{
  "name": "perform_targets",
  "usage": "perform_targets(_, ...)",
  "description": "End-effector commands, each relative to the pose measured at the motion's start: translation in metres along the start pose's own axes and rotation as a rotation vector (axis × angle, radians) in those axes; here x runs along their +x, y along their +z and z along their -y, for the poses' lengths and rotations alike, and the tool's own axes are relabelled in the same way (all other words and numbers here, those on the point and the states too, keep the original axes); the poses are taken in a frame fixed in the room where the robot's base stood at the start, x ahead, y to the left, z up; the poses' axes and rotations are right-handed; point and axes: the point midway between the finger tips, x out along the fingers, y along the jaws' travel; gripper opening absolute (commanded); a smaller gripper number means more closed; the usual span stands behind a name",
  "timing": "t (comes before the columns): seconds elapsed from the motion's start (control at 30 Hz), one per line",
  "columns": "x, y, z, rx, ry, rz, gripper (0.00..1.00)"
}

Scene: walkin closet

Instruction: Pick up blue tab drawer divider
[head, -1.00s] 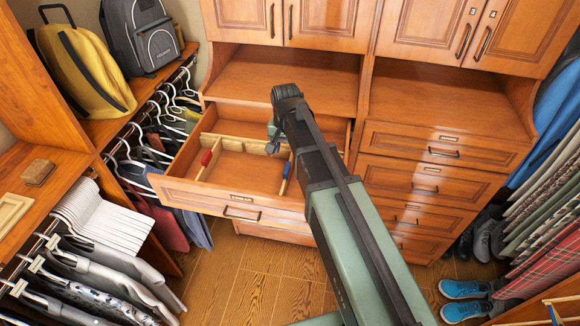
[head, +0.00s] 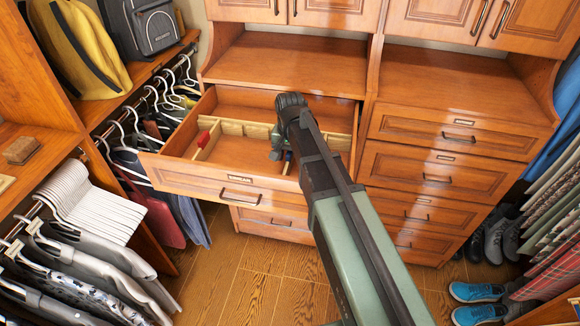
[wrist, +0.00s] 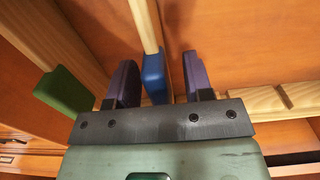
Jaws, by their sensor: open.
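The blue tab drawer divider is a pale wooden strip with a blue end tab (wrist: 154,78), in the wrist view's middle. My gripper (wrist: 159,64) is open, with one dark purple finger on each side of the blue tab. I cannot tell whether either finger touches it. In the head view, my gripper (head: 277,150) is down inside the open drawer (head: 235,185), and only a bit of the blue tab (head: 288,156) shows beside it. A green tab divider (wrist: 62,92) lies left of the fingers in the wrist view. A red tab divider (head: 203,139) is at the drawer's left.
Drawer walls and wooden partitions (head: 232,127) surround my gripper. Hangers with clothes (head: 95,205) are at the left, closed drawers (head: 425,178) at the right. Blue shoes (head: 478,292) stand on the floor at lower right.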

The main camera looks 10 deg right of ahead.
Motion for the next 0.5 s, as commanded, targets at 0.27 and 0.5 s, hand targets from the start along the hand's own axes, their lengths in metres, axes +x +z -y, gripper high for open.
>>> perform_targets(0.27,-0.0023,0.0001,0.0001,0.0,0.0,0.0,0.19)
perform_targets(0.5,-0.0023,0.0,0.0001,0.0,0.0,0.0,0.0)
